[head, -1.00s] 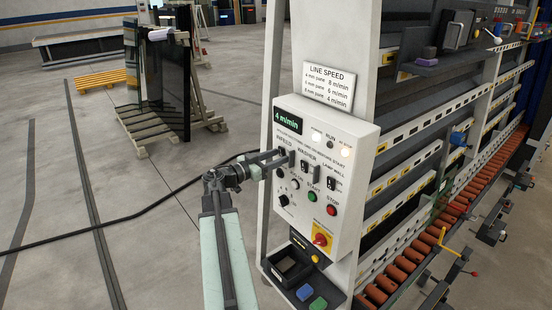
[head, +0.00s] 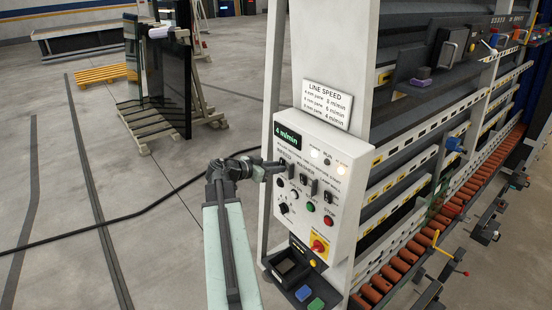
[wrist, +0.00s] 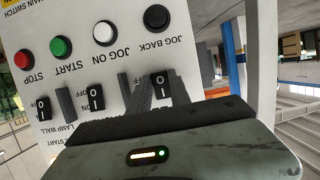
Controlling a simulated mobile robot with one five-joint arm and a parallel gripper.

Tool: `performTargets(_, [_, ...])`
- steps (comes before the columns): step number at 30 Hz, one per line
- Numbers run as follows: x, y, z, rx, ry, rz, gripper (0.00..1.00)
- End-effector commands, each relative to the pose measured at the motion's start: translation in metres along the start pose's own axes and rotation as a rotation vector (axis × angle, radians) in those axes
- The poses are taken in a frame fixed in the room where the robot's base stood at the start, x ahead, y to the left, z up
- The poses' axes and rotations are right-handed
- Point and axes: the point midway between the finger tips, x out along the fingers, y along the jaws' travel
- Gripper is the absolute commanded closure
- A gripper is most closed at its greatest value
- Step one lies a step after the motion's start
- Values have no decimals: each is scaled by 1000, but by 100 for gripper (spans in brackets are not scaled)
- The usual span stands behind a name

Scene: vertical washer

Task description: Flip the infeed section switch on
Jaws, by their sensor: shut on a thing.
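The white control panel (head: 318,205) carries a row of dark rocker switches. In the head view the infeed switch (head: 282,161) is at the upper left of the panel and partly hidden by my gripper (head: 277,168). In the wrist view, turned upside down, the infeed switch (wrist: 163,83) is the right-hand one, marked I and O. My gripper (wrist: 160,92) has its fingers close together around that switch, shut on it. The washer switch (wrist: 96,97) and lamp wall switch (wrist: 43,108) are to the left. I cannot tell which way the infeed rocker is tilted.
Jog buttons (wrist: 104,33), a green start button (wrist: 61,47) and a red stop button (wrist: 24,60) sit near the switches. A red and yellow main switch (head: 319,247) is lower down. The washer's roller line (head: 405,267) runs to the right.

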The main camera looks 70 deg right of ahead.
Motion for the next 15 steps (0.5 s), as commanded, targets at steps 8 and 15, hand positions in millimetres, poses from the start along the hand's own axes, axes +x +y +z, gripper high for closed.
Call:
performTargets(8, [0,0,0,-1,-20,-1,100])
performTargets(15, [0,0,0,-1,-20,-1,55])
